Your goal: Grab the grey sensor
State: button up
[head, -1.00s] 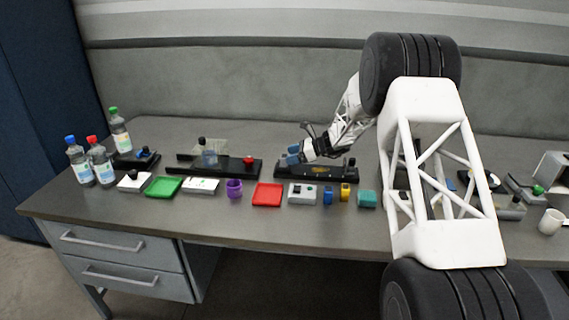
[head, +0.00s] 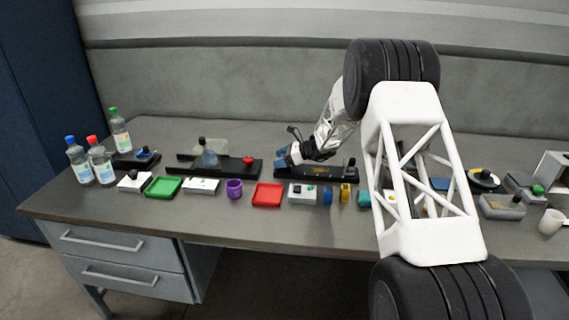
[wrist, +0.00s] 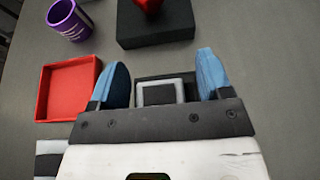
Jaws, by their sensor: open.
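My gripper (head: 284,156) is open in the head view, above the left end of a long black base (head: 320,173). In the wrist view, its two blue fingers (wrist: 162,88) stand apart with a grey-rimmed dark block (wrist: 180,91) between them in the picture. This block looks like the grey sensor, but I cannot tell for certain. Its lower part is hidden by my gripper's body. I see no finger touching it, and its depth between the fingers is unclear. In the head view my gripper hides that spot.
A black base with a red knob (head: 248,160) stands to the left. In front lie a red tray (head: 267,195), a purple cup (head: 234,189), a grey box (head: 301,194) and a green tray (head: 163,187). Bottles (head: 101,165) stand far left. The table's front strip is clear.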

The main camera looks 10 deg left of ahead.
dwell(0.5)
jog(key=c, duration=1)
jog(key=shift+r, duration=0.75)
notch_tip(320, 180, up, 2)
jog(key=shift+r, duration=0.1)
jog(key=s+d, duration=0.1)
jog(key=s, duration=0.4)
jog(key=s+d+r, duration=0.1)
jog(key=s+d, duration=0.1)
jog(key=s, duration=0.3)
jog(key=s+d, duration=0.2)
jog(key=s, duration=0.3)
jog(key=shift+s+r, duration=0.1)
jog(key=shift+r, duration=0.05)
